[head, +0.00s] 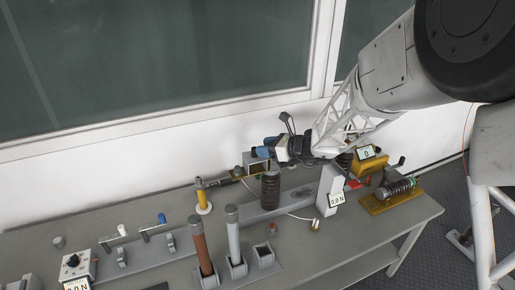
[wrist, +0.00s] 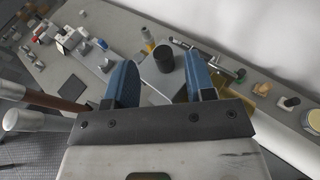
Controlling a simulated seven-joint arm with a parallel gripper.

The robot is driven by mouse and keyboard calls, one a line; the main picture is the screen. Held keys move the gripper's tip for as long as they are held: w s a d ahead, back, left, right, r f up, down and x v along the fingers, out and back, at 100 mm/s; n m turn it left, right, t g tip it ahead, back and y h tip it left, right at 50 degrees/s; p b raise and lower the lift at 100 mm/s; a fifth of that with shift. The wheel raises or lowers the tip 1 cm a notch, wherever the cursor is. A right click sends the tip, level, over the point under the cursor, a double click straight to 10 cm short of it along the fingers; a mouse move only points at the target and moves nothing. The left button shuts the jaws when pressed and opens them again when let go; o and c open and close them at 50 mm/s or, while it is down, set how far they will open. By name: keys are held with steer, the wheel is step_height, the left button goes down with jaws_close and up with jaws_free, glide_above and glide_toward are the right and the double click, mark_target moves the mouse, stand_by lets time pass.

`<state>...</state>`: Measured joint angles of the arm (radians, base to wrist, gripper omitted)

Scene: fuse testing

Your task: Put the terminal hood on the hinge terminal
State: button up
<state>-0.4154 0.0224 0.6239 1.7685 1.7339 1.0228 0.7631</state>
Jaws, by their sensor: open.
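My gripper (head: 266,149) is over the back middle of the bench in the head view, near the top of a dark ribbed post (head: 270,190) on a grey base. In the wrist view its two blue fingers (wrist: 161,56) are spread apart with no contact visible. A dark, flat-topped cylinder (wrist: 163,60) shows between and beyond the fingers, over a grey plate. I cannot tell whether this cylinder is the terminal hood, or which fitting is the hinge terminal.
Brown (head: 203,245) and grey (head: 234,235) rods stand upright in front. A white force display (head: 330,190) and a yellow-based coil (head: 397,190) are right. The wall is close behind. The bench's front right is mostly clear.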

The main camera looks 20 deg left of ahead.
steer(key=v, duration=0.7)
steer(key=shift+d+r, duration=0.25)
steer(key=shift+r, duration=0.05)
stand_by(0.6)
steer(key=s+d+r+n+h, duration=0.3)
steer(key=s+d+n+h, duration=0.2)
steer(key=s+d, duration=0.6)
steer(key=s+d+r+n+t+h, duration=0.1)
steer(key=s+d+r+n+h, duration=0.2)
steer(key=s+d, duration=0.9)
steer(key=s+d+r+n+h, duration=0.3)
steer(key=s+d+n+h, duration=0.3)
steer(key=s+d+n, duration=0.4)
steer(key=s+d, duration=0.2)
steer(key=d, duration=0.3)
steer(key=shift+s+d+r+n+t+h, duration=0.2)
steer(key=shift+r+n+t+h, duration=0.1)
steer(key=shift+r+n+h, duration=0.1)
